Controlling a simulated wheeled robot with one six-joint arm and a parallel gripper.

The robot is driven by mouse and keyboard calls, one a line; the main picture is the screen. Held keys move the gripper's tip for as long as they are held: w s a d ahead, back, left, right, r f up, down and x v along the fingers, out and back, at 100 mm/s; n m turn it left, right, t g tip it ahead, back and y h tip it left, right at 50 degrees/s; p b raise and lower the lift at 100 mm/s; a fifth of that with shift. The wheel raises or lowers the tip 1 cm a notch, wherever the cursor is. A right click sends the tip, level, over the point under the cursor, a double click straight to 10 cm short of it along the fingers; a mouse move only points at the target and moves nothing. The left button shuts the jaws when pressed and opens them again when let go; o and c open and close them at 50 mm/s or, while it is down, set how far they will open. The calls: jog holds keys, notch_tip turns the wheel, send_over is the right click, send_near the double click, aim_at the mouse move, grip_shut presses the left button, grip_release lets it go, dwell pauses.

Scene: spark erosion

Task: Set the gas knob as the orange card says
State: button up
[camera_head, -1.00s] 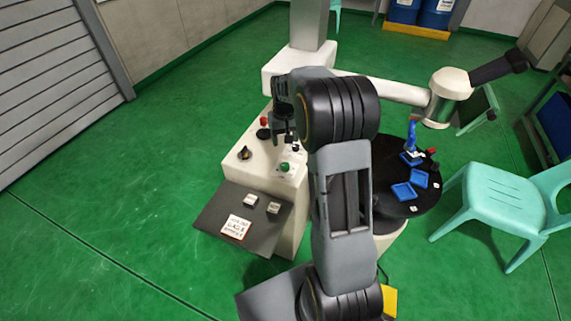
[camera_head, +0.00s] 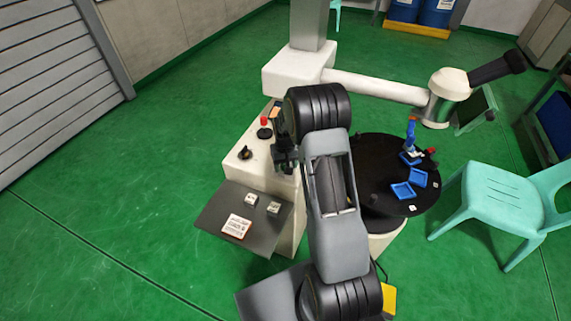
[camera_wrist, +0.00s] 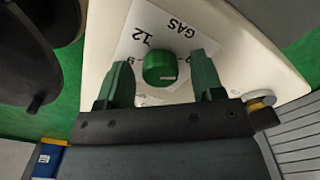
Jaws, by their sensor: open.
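The green gas knob (camera_wrist: 160,68) sits on a white dial plate (camera_wrist: 145,25) marked GAS and 12 in the wrist view. A pale mark shows on the knob near its lower right; I cannot read its exact setting. My gripper (camera_wrist: 161,75) is open, with one finger on either side of the knob in this view, with no visible contact. In the head view my gripper (camera_head: 284,160) is over the panel and hides the knob. A white card with orange-red print (camera_head: 236,227) lies on the shelf; its words are too small to read. A small orange patch (camera_head: 276,113) shows at the panel's back.
The cream machine panel (camera_head: 232,165) also carries a black knob (camera_head: 244,153) and a red-topped button (camera_head: 264,128). Two small pale blocks (camera_head: 251,199) rest on the grey shelf (camera_head: 214,208). A black round table (camera_head: 372,150) with blue trays stands right of my arm.

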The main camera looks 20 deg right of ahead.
jog(key=c, duration=0.9)
jog(key=shift+f+m, duration=0.1)
jog(key=shift+m, duration=0.2)
jog(key=m+b, duration=0.2)
jog(key=m, duration=0.1)
jog(key=shift+m, duration=0.4)
jog(key=m+b, duration=0.1)
jog(key=m, duration=0.4)
jog(key=m+b, duration=0.2)
jog(key=m, duration=0.5)
jog(key=shift+w+m, duration=0.1)
jog(key=shift+m, duration=0.2)
jog(key=m, duration=0.6)
jog(key=shift+m+b, duration=0.3)
jog(key=shift+b, duration=0.05)
jog(key=shift+m, duration=0.3)
